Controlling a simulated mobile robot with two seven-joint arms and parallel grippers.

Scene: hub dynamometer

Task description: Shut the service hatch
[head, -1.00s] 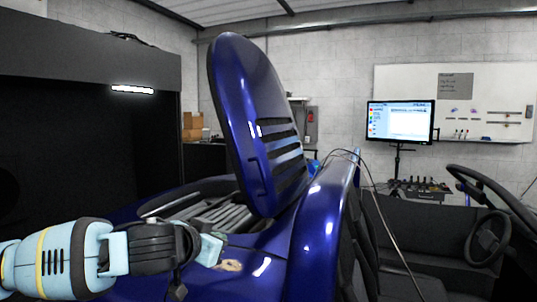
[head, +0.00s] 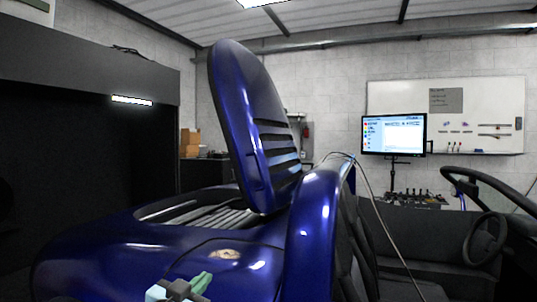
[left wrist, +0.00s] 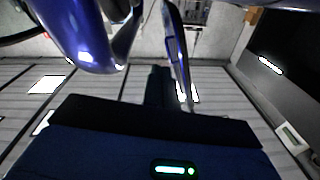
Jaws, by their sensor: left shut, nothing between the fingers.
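The service hatch (head: 236,110) is a glossy blue lid with dark louvre slots. It stands raised, nearly upright and leaning slightly, over the vehicle's rear deck. The ribbed opening (head: 205,214) below it is uncovered. In the left wrist view the hatch (left wrist: 176,45) seems to be the thin blue panel seen edge-on at the top middle. My left gripper (head: 200,283) is low at the bottom edge of the head view, in front of the blue deck and apart from the hatch. It is shut and empty. My right gripper is not in view.
The blue body (head: 120,245) curves around the opening. A tall blue pillar (head: 313,235) stands right of the hatch, with thin cables near its top. The seats and steering wheel (head: 486,240) are at right. A monitor (head: 393,135) stands behind. Space above the hatch is clear.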

